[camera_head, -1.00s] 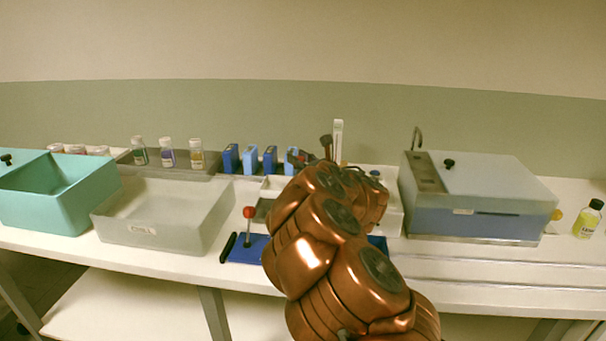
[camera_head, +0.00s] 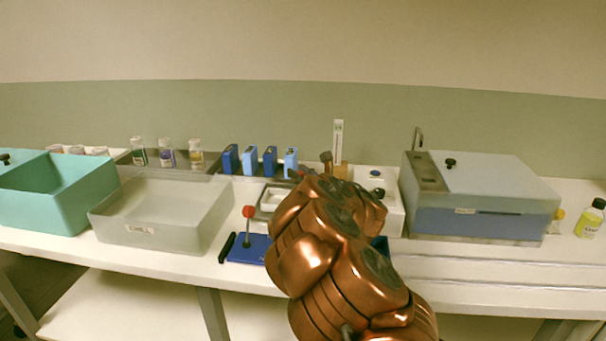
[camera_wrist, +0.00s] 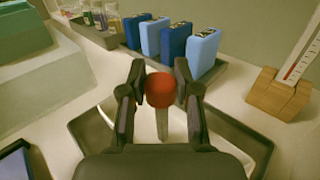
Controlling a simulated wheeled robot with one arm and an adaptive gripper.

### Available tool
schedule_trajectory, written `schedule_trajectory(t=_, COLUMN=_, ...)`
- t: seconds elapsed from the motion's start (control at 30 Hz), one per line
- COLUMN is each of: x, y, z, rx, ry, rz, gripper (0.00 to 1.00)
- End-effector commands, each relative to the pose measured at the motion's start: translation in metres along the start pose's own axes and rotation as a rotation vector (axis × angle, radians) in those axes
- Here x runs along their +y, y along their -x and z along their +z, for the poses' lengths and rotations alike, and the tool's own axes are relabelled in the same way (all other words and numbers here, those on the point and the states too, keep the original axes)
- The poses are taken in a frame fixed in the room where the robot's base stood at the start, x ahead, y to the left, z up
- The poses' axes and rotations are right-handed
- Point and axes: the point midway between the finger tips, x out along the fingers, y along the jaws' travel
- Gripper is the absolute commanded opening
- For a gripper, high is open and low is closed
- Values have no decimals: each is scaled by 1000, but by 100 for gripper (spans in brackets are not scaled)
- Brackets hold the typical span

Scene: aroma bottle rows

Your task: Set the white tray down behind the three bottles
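Three small capped bottles stand in a row on the grey rack at the back left, with green (camera_head: 139,152), purple (camera_head: 167,154) and amber (camera_head: 196,156) labels. The white tray (camera_head: 271,199) shows beside my arm, within a dark grey tray (camera_wrist: 258,146). In the head view my arm mostly hides the gripper.
Several blue boxes (camera_head: 250,160) stand right of the bottles. A frosted bin (camera_head: 200,221) and teal bin (camera_head: 70,207) are in front. Another red-knobbed tool (camera_head: 248,214) stands on a blue mat. A thermometer on a wooden block (camera_wrist: 277,96) and a water bath (camera_head: 480,215) are rightward.

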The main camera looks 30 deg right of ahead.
Motion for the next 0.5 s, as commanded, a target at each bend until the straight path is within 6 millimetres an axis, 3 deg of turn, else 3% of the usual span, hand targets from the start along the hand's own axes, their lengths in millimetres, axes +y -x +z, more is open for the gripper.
schedule_trajectory(t=0.2, x=0, y=0, z=0, rx=0, ry=0, rz=0, gripper=55)
schedule_trajectory(t=0.5, x=0, y=0, z=1, rx=0, ry=0, rz=0, gripper=55)
